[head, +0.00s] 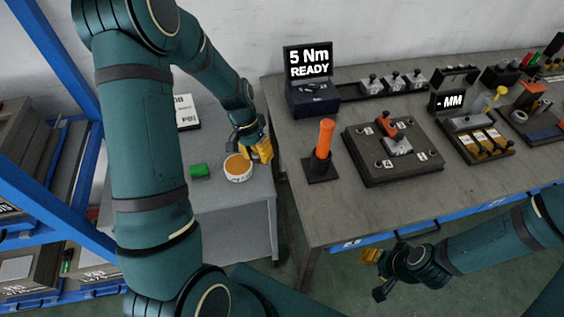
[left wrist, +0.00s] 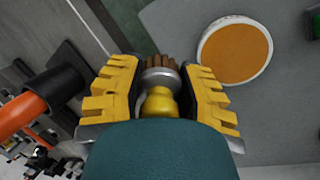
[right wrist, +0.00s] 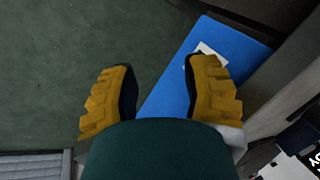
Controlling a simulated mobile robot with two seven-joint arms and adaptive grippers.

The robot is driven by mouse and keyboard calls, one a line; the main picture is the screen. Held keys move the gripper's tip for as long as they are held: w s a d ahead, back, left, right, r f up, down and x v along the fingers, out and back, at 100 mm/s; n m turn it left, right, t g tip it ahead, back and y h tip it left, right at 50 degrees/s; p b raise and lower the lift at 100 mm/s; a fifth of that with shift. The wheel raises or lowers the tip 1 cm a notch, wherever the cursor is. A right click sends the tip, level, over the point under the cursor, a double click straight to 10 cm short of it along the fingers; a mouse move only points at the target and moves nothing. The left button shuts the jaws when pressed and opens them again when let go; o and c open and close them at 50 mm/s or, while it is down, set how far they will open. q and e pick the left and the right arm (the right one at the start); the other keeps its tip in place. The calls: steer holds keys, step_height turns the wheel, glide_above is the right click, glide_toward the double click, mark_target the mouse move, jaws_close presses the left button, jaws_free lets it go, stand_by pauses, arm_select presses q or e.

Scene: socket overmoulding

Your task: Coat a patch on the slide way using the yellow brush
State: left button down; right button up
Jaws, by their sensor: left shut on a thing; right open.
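My left gripper (head: 258,152) is shut on the yellow brush, above the small grey side table at the right of the pot. In the left wrist view the brush (left wrist: 158,102) shows a yellow handle, a metal ferrule and brown bristles between the fingers. The white pot (head: 238,174) holds an orange-brown filling and also shows in the left wrist view (left wrist: 234,50), apart from the bristles. My right gripper (head: 373,274) is open and empty in front of the main bench; it also shows in the right wrist view (right wrist: 160,92). I cannot tell which bench item is the slide way.
A green block (head: 201,171) lies left of the pot. On the bench (head: 310,218) stand an orange-handled tool (head: 324,140), a dark numbered plate (head: 398,174), a 5 Nm display (head: 308,62) and a fixture with yellow strips (head: 480,146). A blue rack (head: 60,70) borders the left.

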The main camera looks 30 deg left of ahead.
arm_select(q)
steer(key=r+p, duration=0.1)
steer(key=r, duration=0.1)
glide_above(238, 166)
steer(key=shift+w+a+f+h, duration=0.1)
steer(key=shift+a+h, duration=0.2)
steer(key=shift+a, duration=0.1)
steer(key=shift+f+b, duration=1.5)
steer(key=shift+f, duration=0.65)
steer(key=shift+f+b, duration=0.55)
steer(key=shift+f, duration=0.3)
steer(key=shift+f+b, duration=0.45)
steer(key=shift+f, duration=0.15)
steer(key=shift+r+p, duration=2.45)
steer(key=shift+r, duration=1.1)
steer(key=shift+d, duration=0.1)
